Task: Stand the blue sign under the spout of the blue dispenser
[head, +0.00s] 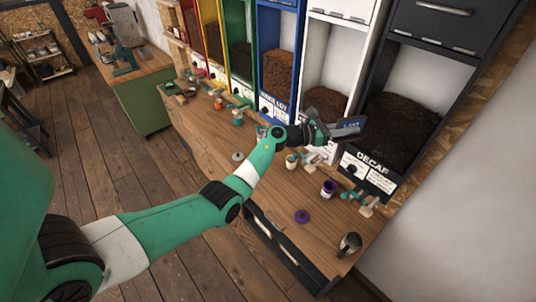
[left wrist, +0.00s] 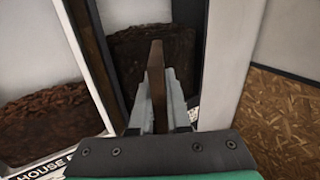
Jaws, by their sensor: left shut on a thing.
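My left gripper (head: 346,131) is shut on the blue sign (head: 350,125), a small plate with light lettering, held above the counter in front of the white and dark dispensers. In the left wrist view the sign (left wrist: 156,80) shows edge-on as a brown strip between the fingers. The blue dispenser (head: 261,45) stands left of the gripper in the head view, with brown beans behind its window and a white label (head: 273,109) low on its front. My arm hides part of the counter below it, and its spout is too small to make out. My right gripper is out of view.
The wooden counter (head: 225,150) runs below the dispensers. The dark decaf dispenser (head: 368,170) is at right.

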